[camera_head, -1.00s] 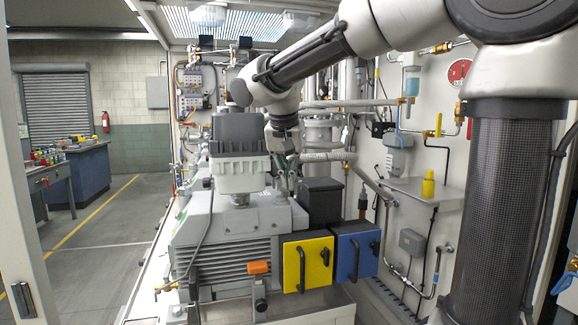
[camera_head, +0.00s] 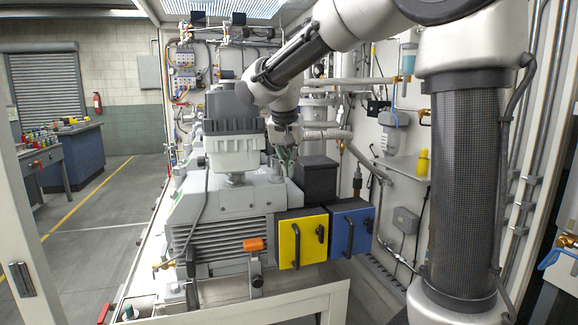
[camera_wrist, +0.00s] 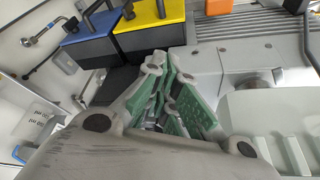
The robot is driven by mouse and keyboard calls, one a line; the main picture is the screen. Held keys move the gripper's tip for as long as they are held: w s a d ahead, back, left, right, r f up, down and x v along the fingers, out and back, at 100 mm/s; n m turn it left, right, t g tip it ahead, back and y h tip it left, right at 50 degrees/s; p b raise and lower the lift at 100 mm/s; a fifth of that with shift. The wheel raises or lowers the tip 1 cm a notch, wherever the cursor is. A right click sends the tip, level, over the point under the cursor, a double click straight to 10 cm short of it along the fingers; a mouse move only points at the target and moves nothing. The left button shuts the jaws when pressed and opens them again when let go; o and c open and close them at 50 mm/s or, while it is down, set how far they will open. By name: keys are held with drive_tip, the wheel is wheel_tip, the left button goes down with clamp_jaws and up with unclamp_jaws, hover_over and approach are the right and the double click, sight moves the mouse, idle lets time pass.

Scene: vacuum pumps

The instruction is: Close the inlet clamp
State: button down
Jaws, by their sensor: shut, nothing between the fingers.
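The grey vacuum pump (camera_head: 225,225) stands in the middle of the head view, with a pale grey block and dark motor (camera_head: 230,110) on top. My gripper (camera_head: 287,157) points down behind and to the right of that block, above the pump's rear top. In the wrist view my gripper (camera_wrist: 166,80) has green-padded fingers that come together at the tips, with nothing held. Small metal parts show between the fingers, but I cannot tell what they are. I cannot make out the inlet clamp for certain; the fingers and wrist hide the area beneath.
A yellow box (camera_head: 301,240) and a blue box (camera_head: 351,230) with black handles sit at the pump's front right. A black box (camera_head: 318,178) stands close to my gripper. Pipes (camera_head: 330,134) run behind it.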

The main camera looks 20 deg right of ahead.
drive_tip(key=shift+d, duration=0.1)
drive_tip(key=shift+d+n, duration=0.25)
drive_tip(key=shift+n, duration=0.15)
drive_tip(key=shift+w+d, duration=0.1)
drive_tip(key=shift+d, duration=0.05)
drive_tip(key=shift+w+d+n+t+y, duration=0.15)
drive_tip(key=shift+w+d+n, duration=0.25)
drive_tip(key=shift+d, duration=0.35)
drive_tip(key=shift+w+d+n+t+y, duration=0.1)
drive_tip(key=shift+w+d+n+y, duration=0.1)
drive_tip(key=shift+w+d+n, duration=0.35)
drive_tip(key=shift+w+d+n+t+y, duration=0.15)
drive_tip(key=shift+w+d, duration=0.1)
drive_tip(key=shift+d, duration=0.65)
